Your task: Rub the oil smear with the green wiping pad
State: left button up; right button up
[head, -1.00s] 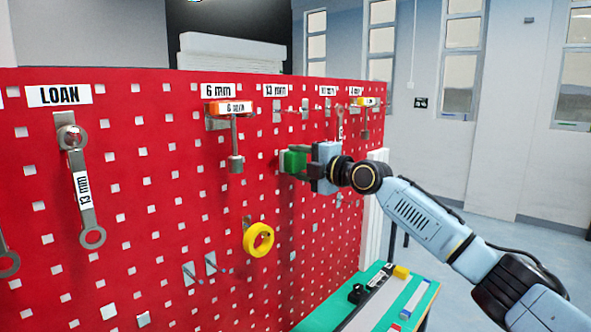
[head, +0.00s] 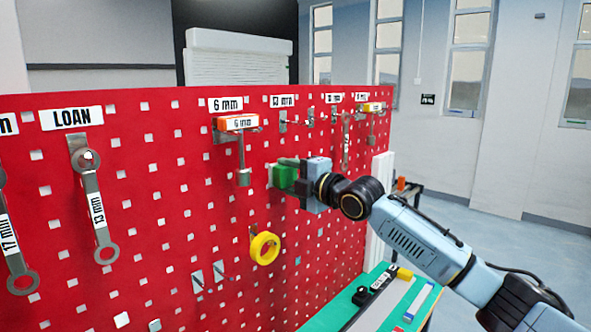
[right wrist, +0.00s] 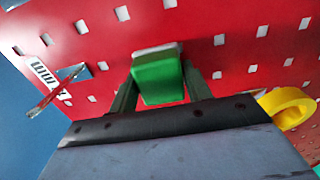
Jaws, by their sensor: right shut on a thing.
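The green wiping pad (head: 284,177) is held in my right gripper (head: 296,183), whose jaws are shut on it. In the right wrist view the pad (right wrist: 158,78) sits between the two dark fingers, its far end close to the red pegboard (right wrist: 205,20); I cannot tell whether it touches. In the head view the pad is just right of the hanging 6 mm tool's lower end, in front of the red pegboard (head: 150,240). I cannot make out the oil smear in either view. My left gripper is out of view.
The 6 mm tool (head: 242,160) hangs close left of the pad. A yellow ring (head: 264,248) hangs below and also shows in the right wrist view (right wrist: 288,106). More wrenches hang left and right. A green-topped table (head: 412,301) stands low right.

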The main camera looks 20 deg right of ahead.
jog(key=shift+s+a, duration=0.2)
jog(key=shift+a, duration=0.3)
jog(key=shift+s+a, duration=0.2)
jog(key=shift+a, duration=0.25)
jog(key=shift+d, duration=0.1)
jog(key=shift+p+v, duration=0.55)
jog(key=shift+v, duration=2.45)
jog(key=v, duration=0.3)
jog(key=shift+b, duration=0.3)
